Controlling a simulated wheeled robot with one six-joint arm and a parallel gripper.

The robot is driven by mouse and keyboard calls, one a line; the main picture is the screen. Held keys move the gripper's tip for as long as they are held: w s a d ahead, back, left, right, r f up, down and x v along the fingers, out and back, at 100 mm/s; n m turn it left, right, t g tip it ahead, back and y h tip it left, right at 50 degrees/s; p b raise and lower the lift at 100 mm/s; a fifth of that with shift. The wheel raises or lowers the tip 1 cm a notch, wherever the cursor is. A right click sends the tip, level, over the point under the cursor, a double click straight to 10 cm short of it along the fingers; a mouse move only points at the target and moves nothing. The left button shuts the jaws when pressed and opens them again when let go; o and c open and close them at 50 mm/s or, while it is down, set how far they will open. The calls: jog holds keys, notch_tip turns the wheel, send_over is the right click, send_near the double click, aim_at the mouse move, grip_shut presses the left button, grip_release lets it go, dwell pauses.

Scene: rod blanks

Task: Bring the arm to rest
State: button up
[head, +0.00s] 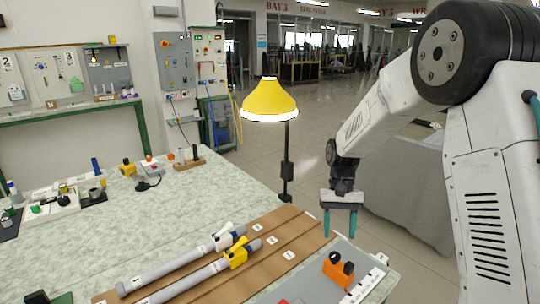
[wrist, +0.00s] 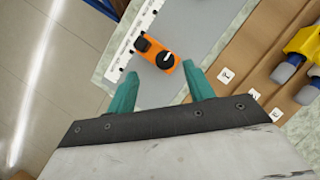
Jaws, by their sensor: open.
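My arm reaches in from the right of the head view. My gripper (head: 340,222) hangs with its two teal fingers pointing down, near the table's right edge. In the wrist view my gripper (wrist: 160,90) has its fingers apart with nothing between them. An orange block with a black-and-white knob (wrist: 167,60) lies ahead of the fingertips, apart from them; in the head view the orange block (head: 338,270) sits on a grey strip below the gripper.
Two grey rods, one with a white clamp (head: 228,238) and one with a yellow clamp (head: 238,253), lie on a brown board (head: 282,256) with numbered labels. A yellow lamp (head: 269,100) stands at the table's far edge. The table's (head: 130,220) middle is clear.

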jog(key=s+r+t, duration=0.2)
jog(key=s+r, duration=0.3)
jog(key=s, duration=0.5)
jog(key=s+d+r+n+t, duration=0.1)
jog(key=s+r+t, duration=0.1)
jog(key=s+r, duration=0.4)
jog(key=s+d+r+n+t, duration=0.1)
jog(key=s+r, duration=0.5)
jog(key=s, duration=0.8)
jog(key=shift+s+r+t+h, duration=0.2)
jog(key=shift+s+t+h, duration=0.2)
jog(key=shift+t, duration=0.2)
jog(key=shift+c, duration=0.2)
